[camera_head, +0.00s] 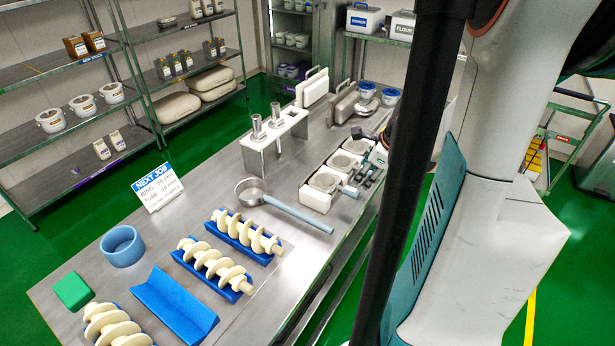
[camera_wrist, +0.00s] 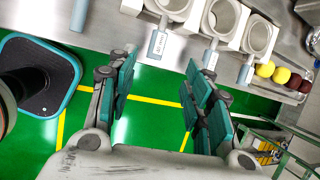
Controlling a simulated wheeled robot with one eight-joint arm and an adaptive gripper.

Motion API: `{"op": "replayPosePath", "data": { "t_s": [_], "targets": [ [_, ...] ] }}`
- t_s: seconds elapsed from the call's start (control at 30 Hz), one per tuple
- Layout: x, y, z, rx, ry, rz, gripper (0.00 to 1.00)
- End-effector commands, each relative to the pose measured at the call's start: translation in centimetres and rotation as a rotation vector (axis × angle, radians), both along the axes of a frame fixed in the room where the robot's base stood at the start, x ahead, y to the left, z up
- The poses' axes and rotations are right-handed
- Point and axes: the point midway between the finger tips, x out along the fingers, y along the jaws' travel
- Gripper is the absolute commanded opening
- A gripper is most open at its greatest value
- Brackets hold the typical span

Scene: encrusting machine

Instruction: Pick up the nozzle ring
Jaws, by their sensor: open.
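Three grey nozzle rings with handles sit in white holders along the table's right edge: a near one (camera_head: 324,182), a middle one (camera_head: 342,163) and a far one (camera_head: 356,146). In the wrist view, the left ring (camera_wrist: 172,6) is cut off by the top edge, with the middle ring (camera_wrist: 223,17) and right ring (camera_wrist: 258,36) beside it. Labelled handles hang over the edge; their writing is too small to read. My gripper (camera_wrist: 160,85) is open and empty, its teal fingers apart below the rings, with green floor between them.
A sign (camera_head: 158,187) lists a ring and a tube size. A long-handled pan (camera_head: 252,192), white augers on blue cradles (camera_head: 240,235) and a blue cylinder (camera_head: 122,246) stand on the metal table. Coloured balls (camera_wrist: 265,69) lie right of the rings. Shelves (camera_head: 60,75) stand behind.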

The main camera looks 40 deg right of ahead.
Motion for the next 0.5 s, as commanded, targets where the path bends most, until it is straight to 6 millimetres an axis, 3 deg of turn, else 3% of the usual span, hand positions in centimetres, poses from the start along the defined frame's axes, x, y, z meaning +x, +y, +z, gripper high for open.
{"op": "replayPosePath", "data": {
  "t_s": [0.17,0.5],
  "targets": [
    [-0.7,-0.3,-1.0,0.05,-0.009,-0.058,0.46],
    [1.9,-0.7,-6.5,0.049,-0.009,-0.058,0.46]
  ]
}}
